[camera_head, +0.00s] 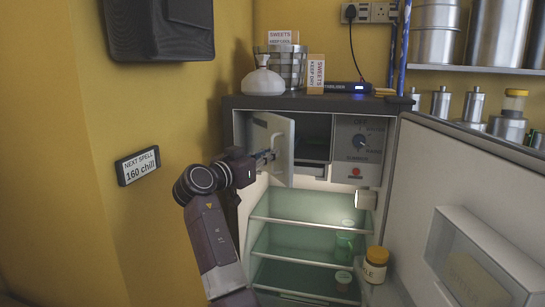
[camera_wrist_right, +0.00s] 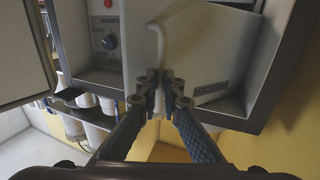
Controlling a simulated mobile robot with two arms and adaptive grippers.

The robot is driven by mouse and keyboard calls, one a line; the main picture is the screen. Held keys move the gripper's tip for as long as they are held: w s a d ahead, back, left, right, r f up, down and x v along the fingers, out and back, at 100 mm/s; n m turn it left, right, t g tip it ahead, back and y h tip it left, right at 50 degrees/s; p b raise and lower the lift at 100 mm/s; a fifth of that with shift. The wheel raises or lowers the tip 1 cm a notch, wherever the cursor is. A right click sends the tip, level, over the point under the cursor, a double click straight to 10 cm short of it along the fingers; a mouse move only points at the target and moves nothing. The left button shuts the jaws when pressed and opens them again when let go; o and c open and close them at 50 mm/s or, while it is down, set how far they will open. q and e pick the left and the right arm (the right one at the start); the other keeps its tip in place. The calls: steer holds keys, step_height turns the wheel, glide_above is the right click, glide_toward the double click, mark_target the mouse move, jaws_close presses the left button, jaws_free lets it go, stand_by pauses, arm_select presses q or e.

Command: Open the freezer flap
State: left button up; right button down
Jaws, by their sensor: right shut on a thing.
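The freezer flap (camera_head: 285,168) is a small white panel at the top left of the fridge. It stands partly open, with a dark gap at its right side in the head view. It also shows in the wrist view (camera_wrist_right: 205,60). Its pale curved handle (camera_wrist_right: 160,42) runs down between my fingertips. My right gripper (camera_head: 268,157) is shut on this handle, also seen in the wrist view (camera_wrist_right: 166,78). The freezer compartment (camera_head: 312,135) shows only in part behind the flap. My left gripper is not in view.
A control panel with a dial (camera_head: 360,140) sits right of the compartment. The fridge door (camera_head: 415,190) stands wide open at the right. Jars and green glass shelves (camera_head: 300,207) lie below. A yellow wall (camera_head: 75,150) is close at the left.

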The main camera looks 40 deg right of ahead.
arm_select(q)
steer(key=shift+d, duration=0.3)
arm_select(e)
steer(key=shift+w+a+r, duration=0.1)
steer(key=shift+w+r, duration=0.15)
steer(key=shift+r, duration=0.25)
steer(key=c, duration=2.4)
jaws_free()
steer(key=shift+w, duration=0.15)
steer(key=o, duration=0.3)
steer(key=shift+w+f, duration=0.25)
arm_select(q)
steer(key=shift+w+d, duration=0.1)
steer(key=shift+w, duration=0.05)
arm_select(e)
steer(key=shift+f, duration=0.2)
steer(key=v, duration=1.2)
steer(key=shift+s, duration=0.15)
